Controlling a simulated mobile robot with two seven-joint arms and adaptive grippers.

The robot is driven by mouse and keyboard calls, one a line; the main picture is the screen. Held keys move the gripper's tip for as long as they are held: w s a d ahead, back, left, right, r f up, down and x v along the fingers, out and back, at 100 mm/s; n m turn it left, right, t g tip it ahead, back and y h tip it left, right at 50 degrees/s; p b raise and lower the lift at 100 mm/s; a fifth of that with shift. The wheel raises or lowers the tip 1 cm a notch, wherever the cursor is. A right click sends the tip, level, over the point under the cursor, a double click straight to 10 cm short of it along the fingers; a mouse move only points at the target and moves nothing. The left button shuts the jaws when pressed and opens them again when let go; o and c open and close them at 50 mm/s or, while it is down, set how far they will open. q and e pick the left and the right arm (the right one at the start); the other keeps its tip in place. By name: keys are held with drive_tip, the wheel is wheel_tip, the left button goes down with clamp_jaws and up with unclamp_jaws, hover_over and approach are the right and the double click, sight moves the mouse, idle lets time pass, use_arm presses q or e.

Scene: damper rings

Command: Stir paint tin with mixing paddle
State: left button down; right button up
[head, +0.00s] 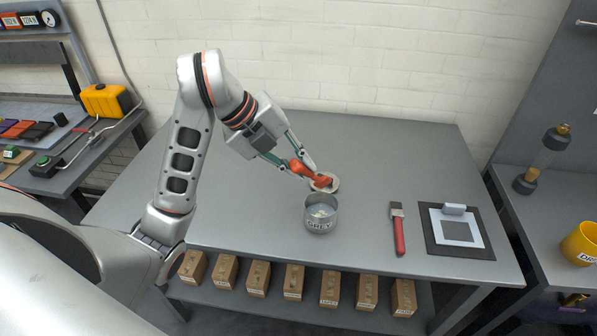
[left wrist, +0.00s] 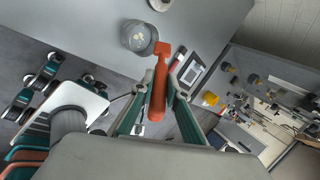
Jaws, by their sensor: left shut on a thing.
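The mixing paddle (head: 309,172) is orange. My left gripper (head: 305,168) is shut on it, above the table just behind the paint tin. The tin (head: 321,217) is grey, open at the top and labelled GREY, with a pale patch inside. In the left wrist view the paddle (left wrist: 158,85) lies between the fingers, and its far end appears beside the rim of the tin (left wrist: 133,38). I cannot tell the height gap. A pale round disc (head: 331,185) lies behind the tin, partly covered by the paddle. My right gripper is not in view.
A red-handled brush (head: 399,232) and a dark mat (head: 433,246) with a white sheet lie to the right on the grey table (head: 250,220). Several boxes (head: 294,282) stand on the shelf below. A yellow mug (head: 580,245) is on the right bench. The table's left part is clear.

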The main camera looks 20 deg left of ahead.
use_arm(q)
drive_tip(key=shift+f, duration=0.15)
wheel_tip(320, 180, down, 10)
drive_tip(key=b, duration=0.1)
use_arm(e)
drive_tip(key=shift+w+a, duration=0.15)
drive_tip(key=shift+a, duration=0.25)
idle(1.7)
